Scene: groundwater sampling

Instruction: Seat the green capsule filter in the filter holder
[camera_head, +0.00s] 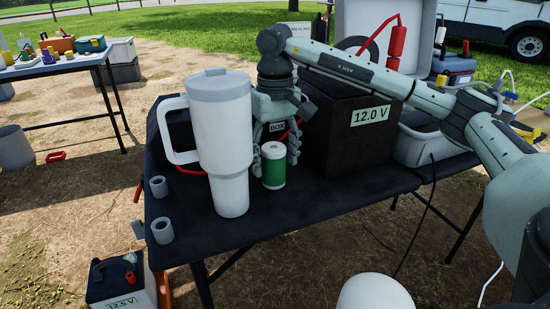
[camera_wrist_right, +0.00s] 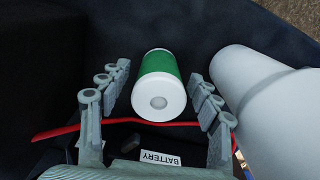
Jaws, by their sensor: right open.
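The green capsule filter (camera_head: 273,172), with white ends, stands upright on the dark table beside the large tumbler. It also shows in the right wrist view (camera_wrist_right: 158,80). My right gripper (camera_head: 276,163) reaches down over it, fingers open on either side. The wrist view shows gaps between the filter and both fingers. I cannot identify the filter holder with certainty; two short grey hollow cylinders, one farther back (camera_head: 158,187) and one nearer (camera_head: 162,231), stand at the table's left edge. My left gripper is not in view.
A large white tumbler (camera_head: 222,140) with a handle stands close left of the filter. A black 12.0 V box (camera_head: 345,150) stands close right. The table's front right part is clear. A grey tub (camera_head: 430,147) lies beyond.

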